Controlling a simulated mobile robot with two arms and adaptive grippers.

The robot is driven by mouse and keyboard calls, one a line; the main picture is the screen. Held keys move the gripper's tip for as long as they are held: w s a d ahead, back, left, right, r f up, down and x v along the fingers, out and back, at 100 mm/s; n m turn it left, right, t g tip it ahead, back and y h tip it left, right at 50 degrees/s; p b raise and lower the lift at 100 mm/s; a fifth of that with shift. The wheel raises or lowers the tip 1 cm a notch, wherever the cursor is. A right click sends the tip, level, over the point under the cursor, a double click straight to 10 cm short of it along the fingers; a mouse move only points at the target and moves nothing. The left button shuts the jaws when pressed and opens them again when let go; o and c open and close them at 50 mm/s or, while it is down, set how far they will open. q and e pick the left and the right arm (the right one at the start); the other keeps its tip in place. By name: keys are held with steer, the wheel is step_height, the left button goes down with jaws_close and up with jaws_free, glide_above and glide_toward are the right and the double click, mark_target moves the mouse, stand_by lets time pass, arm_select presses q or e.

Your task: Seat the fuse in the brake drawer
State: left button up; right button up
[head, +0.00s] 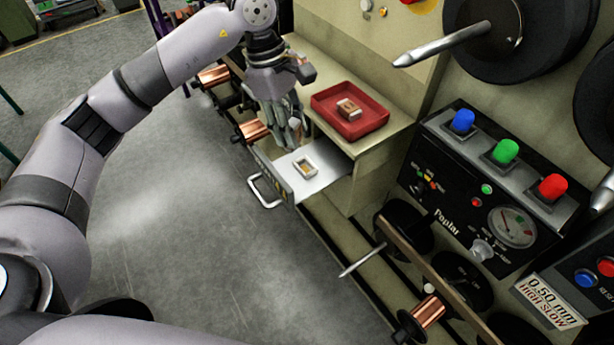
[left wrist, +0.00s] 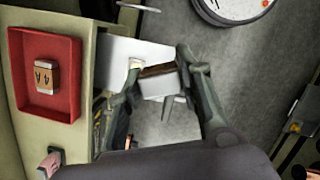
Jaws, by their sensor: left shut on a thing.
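My left gripper (head: 290,140) is shut on a small block with a brown face and a pale grey side, seemingly the fuse (left wrist: 158,80). A cream-rimmed socket (head: 306,167) lies on the drawer's floor, apart from the fingers. My right gripper is not in view.
A red tray (head: 376,120) on the cabinet top holds another block (head: 348,109), marked 4A in the left wrist view (left wrist: 46,75). Copper spools (head: 252,131) stand beside the drawer. A control panel (head: 470,190) is at right. The floor at left is clear.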

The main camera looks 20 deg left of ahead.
arm_select(q)
steer(key=w+r+n+t+b, duration=0.2)
steer(key=w+n+t+b, duration=0.1)
steer(key=w+n, duration=0.65)
steer(key=n+y+p, duration=0.1)
steer(key=n+p, duration=0.2)
steer(key=n, duration=0.1)
glide_toward(310, 165)
steer(key=shift+m, duration=0.25)
steer(key=x, duration=0.5)
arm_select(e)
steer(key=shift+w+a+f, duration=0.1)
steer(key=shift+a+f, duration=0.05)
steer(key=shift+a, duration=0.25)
arm_select(q)
steer(key=shift+f, duration=0.1)
steer(key=shift+s+f, duration=0.1)
steer(key=shift+f, duration=0.05)
steer(key=o, duration=1.2)
steer(key=shift+o, duration=0.2)
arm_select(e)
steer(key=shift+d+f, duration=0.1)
